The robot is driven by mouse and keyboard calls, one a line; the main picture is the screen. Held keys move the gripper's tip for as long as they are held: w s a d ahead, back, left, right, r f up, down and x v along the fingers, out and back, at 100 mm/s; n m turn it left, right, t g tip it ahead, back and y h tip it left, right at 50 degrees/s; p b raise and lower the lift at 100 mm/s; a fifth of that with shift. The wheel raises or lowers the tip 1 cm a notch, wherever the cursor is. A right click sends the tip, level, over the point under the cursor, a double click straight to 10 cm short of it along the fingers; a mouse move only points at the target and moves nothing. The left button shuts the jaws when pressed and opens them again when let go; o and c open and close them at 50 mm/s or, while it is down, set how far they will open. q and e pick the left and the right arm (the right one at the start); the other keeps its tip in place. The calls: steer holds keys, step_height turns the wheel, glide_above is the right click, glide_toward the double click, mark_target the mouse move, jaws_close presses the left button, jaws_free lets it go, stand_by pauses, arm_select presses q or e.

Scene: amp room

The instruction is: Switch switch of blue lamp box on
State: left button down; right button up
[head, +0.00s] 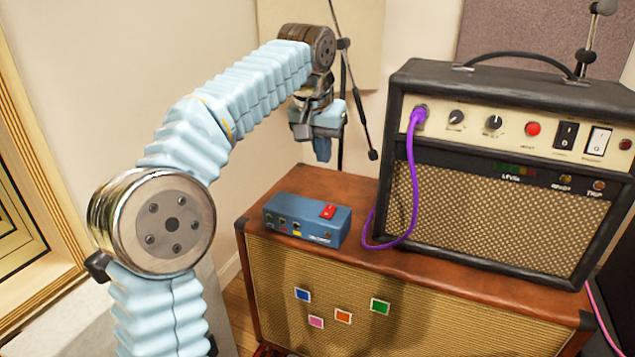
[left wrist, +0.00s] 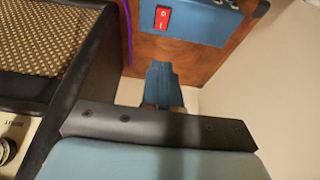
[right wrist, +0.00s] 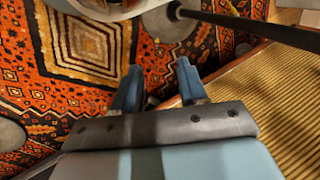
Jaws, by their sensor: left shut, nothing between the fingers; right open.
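The blue lamp box (head: 307,219) sits on the left part of the brown cabinet top. Its red rocker switch (head: 327,211) is on the top face, towards the right end. The left wrist view shows the box (left wrist: 205,22) and the red switch (left wrist: 162,18) with 0 and I marks. My left gripper (head: 322,150) is shut and empty, pointing down above the cabinet's back edge, behind and above the box, not touching it. It also shows in the left wrist view (left wrist: 161,72). My right gripper (right wrist: 158,80) is open and empty in the right wrist view, away from the box.
A black amplifier (head: 500,170) with knobs and switches stands on the right of the cabinet (head: 380,275). A purple cable (head: 411,180) hangs from it onto the cabinet top. A microphone stand (head: 349,75) is behind my left gripper. A patterned rug (right wrist: 60,90) lies below my right gripper.

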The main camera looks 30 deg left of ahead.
mark_target(330, 207)
stand_by(0.3)
arm_select(q)
steer(key=x, duration=0.4)
steer(key=b+x, duration=0.1)
steer(key=x, duration=0.3)
steer(key=b+x, duration=0.1)
steer(key=x, duration=0.3)
steer(key=shift+s+f, duration=0.2)
steer(key=shift+f, duration=0.25)
steer(key=shift+w+f, duration=0.1)
steer(key=shift+f, duration=0.5)
steer(key=shift+f, duration=0.1)
steer(key=shift+d+f, duration=0.1)
steer(key=shift+s+b, duration=0.45)
steer(key=shift+s, duration=0.35)
